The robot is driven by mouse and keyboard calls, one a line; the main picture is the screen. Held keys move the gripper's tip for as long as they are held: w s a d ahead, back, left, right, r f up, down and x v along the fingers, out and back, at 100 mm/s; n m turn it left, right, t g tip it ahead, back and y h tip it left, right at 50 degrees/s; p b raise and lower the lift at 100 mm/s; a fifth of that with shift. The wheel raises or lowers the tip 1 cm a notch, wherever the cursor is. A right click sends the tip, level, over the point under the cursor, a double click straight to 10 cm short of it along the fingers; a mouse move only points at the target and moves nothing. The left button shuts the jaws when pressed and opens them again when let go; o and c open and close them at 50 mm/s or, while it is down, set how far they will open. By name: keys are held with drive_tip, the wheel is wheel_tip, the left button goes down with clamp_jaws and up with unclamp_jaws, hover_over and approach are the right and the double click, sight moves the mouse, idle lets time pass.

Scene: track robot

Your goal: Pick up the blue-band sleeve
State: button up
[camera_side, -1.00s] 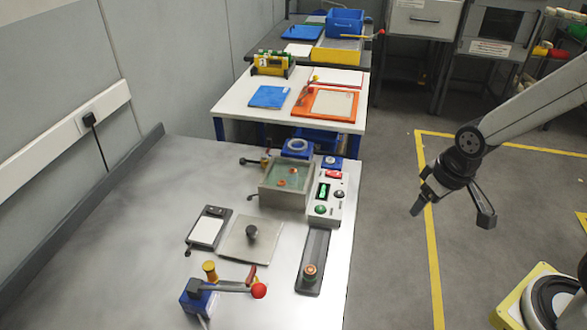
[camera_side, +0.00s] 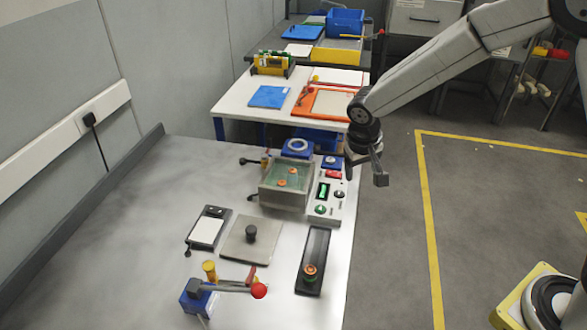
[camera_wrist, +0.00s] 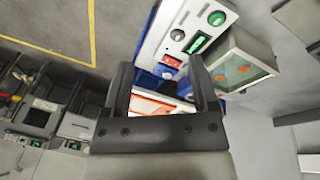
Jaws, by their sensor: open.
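I cannot make out a sleeve with a blue band in either view. Two small orange round parts (camera_side: 287,177) sit inside a clear-topped box (camera_side: 285,200) on the metal bench. They also show in the wrist view, at the right, in the same box (camera_wrist: 250,60). My gripper (camera_side: 365,172) hangs in the air near the bench's far right corner, right of the control panel (camera_side: 327,195). In the wrist view my gripper (camera_wrist: 160,76) is open, with nothing seen held between its fingers.
A blue block with a pale ring (camera_side: 297,147) stands behind the box. A lever with a red ball (camera_side: 259,291), a plate with a knob (camera_side: 252,240) and a black rail (camera_side: 313,262) stand nearer. The left of the bench is clear. A white table (camera_side: 235,100) stands behind.

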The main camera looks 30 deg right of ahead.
drive_tip(key=w+a+f+m+h, duration=0.2)
drive_tip(key=w+a, duration=0.1)
drive_tip(key=w, duration=0.3)
drive_tip(key=w+a+f+m+h, duration=0.2)
drive_tip(key=w, duration=0.4)
drive_tip(key=m+t+h, duration=0.3)
drive_tip(key=m+h, duration=0.1)
drive_tip(key=m, duration=0.1)
approach(292, 171)
drive_tip(key=shift+s+d+f, duration=0.1)
drive_tip(key=shift+d+f, duration=0.05)
drive_tip(key=shift+d, duration=0.3)
drive_tip(key=shift+s+d+f, duration=0.15)
drive_tip(key=shift+d, duration=0.3)
drive_tip(key=shift+w+a+f+m+h, duration=0.15)
drive_tip(key=shift+a+m+h, duration=0.1)
drive_tip(key=shift+a+m, duration=0.2)
drive_tip(key=shift+a+f+m+h, duration=0.15)
drive_tip(key=shift+a+m+h, duration=0.1)
drive_tip(key=shift+a+m, duration=0.15)
drive_tip(key=shift+d, duration=0.1)
drive_tip(key=shift+t, duration=0.3)
drive_tip(key=shift+x, duration=3.85)
drive_tip(key=shift+w, duration=0.1)
clamp_jaws()
